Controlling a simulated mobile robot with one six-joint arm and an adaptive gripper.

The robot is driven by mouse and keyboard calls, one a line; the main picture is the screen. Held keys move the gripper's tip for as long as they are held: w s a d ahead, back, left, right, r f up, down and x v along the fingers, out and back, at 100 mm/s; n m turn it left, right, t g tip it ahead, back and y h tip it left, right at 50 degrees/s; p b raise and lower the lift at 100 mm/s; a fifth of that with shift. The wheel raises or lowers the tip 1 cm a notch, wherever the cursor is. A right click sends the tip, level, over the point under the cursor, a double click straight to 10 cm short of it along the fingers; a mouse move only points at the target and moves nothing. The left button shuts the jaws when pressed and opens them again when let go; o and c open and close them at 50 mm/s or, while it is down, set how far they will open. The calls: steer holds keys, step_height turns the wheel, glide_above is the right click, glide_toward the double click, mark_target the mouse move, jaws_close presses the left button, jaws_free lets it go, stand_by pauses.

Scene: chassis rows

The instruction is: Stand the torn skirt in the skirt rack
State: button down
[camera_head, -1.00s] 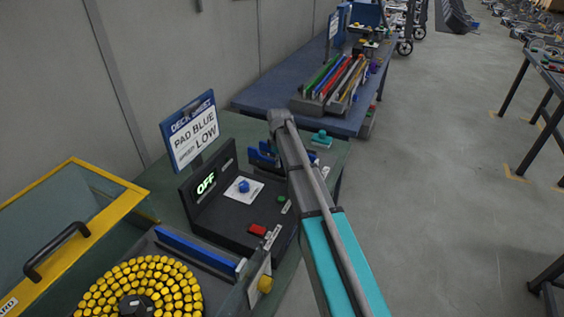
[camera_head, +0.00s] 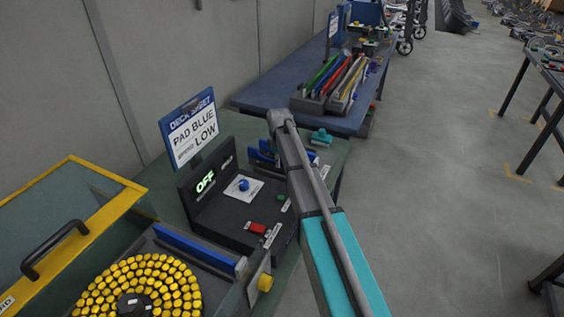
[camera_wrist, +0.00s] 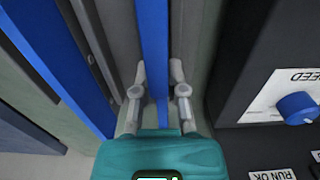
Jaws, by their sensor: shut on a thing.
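In the wrist view my gripper (camera_wrist: 158,82) has its two fingers on either side of a long blue strip (camera_wrist: 154,35), which I take to be the skirt. The strip stands on edge and runs away from the fingers, with grey walls close on both sides. I cannot tell whether it is seated or raised, and no tear shows. A second blue strip (camera_wrist: 62,65) lies to the left beside grey rails. In the head view several blue upright pieces (camera_head: 262,155) stand behind the control box, perhaps at the rack. My arm hides part of that area.
The black control box (camera_head: 235,205), reading OFF, has a blue knob (camera_head: 243,185); the box is close right of my gripper in the wrist view. A blue strip (camera_head: 195,250) borders the round pad of yellow pieces (camera_head: 135,285). A sign (camera_head: 190,130) stands behind.

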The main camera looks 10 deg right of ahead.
steer(key=shift+f+b, duration=1.2)
steer(key=c, duration=0.6)
jaws_free()
